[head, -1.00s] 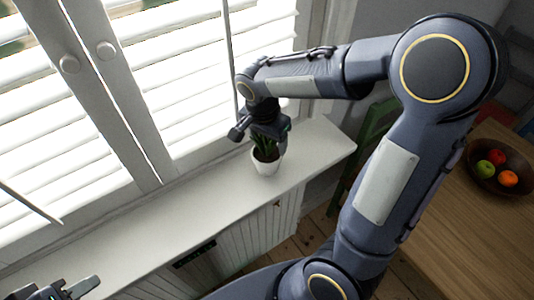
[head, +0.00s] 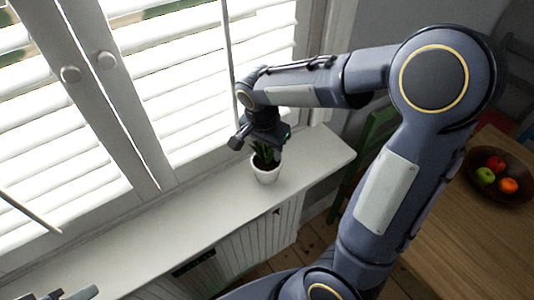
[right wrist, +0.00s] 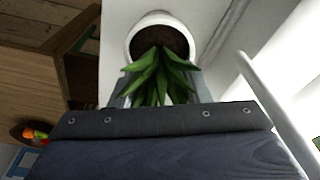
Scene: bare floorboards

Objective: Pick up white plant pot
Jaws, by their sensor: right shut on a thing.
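The white plant pot (head: 265,172) holds a green leafy plant and is upright at the windowsill, near its right end. I cannot tell whether its base touches the sill. My right gripper (head: 266,143) comes down from above and is shut on the plant, above the pot's rim. In the right wrist view the white pot (right wrist: 134,36) shows its round rim and dark soil, with green leaves (right wrist: 160,76) between the fingers. The fingertips are partly hidden by the leaves. Only a sliver of my left gripper (head: 72,294) shows at the bottom left edge.
The white windowsill (head: 190,225) is clear left of the pot. A shuttered window (head: 190,85) stands close behind it. A wooden table (head: 450,220) at the right carries a dark bowl (head: 516,193) with fruit. A green chair (head: 372,135) stands between sill and table.

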